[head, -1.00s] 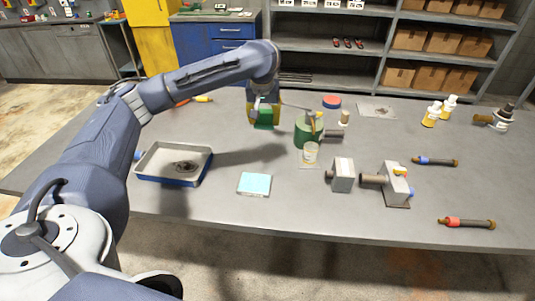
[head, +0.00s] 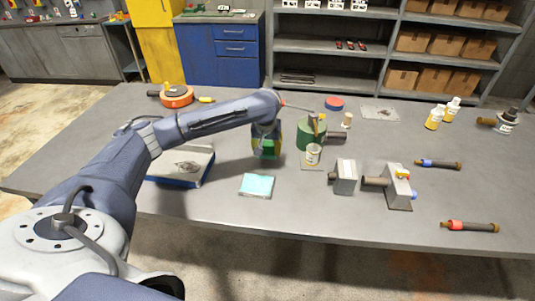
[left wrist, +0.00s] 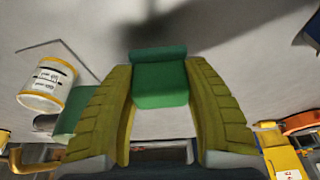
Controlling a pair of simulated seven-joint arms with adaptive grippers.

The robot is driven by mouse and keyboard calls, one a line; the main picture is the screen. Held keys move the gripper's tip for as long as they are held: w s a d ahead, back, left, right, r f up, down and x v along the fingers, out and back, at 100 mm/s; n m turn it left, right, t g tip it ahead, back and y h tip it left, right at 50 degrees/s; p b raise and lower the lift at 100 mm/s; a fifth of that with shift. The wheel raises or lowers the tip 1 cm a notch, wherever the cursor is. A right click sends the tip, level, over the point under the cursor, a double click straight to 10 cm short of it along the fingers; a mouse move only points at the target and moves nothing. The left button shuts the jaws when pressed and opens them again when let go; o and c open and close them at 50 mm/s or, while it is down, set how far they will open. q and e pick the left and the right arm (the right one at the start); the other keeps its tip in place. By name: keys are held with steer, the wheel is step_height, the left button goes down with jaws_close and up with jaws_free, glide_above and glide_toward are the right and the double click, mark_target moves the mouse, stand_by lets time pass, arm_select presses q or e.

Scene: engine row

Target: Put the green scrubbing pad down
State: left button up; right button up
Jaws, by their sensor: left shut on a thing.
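The green scrubbing pad (left wrist: 160,80) is between the two yellow fingers of my left gripper (left wrist: 160,95) in the left wrist view. The fingers are shut on it. In the head view my left gripper (head: 266,143) points down over the middle of the table, with the green pad (head: 268,152) at its tips. It is left of the green cylinder and behind the light blue pad. I cannot tell whether the pad touches the table. My right gripper is not in view.
A green cylinder (head: 311,136) and a small labelled can (head: 313,155) stand just right of the gripper. A light blue pad (head: 257,186) lies in front. A blue-sided tray (head: 185,181) is partly behind my arm. Grey blocks (head: 345,177) stand further right.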

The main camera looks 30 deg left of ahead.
mark_target(268, 154)
arm_select(q)
steer(key=shift+f, duration=1.35)
steer(key=shift+f, duration=0.1)
steer(key=o, duration=1.1)
steer(key=v, duration=1.2)
steer(key=shift+s, duration=0.1)
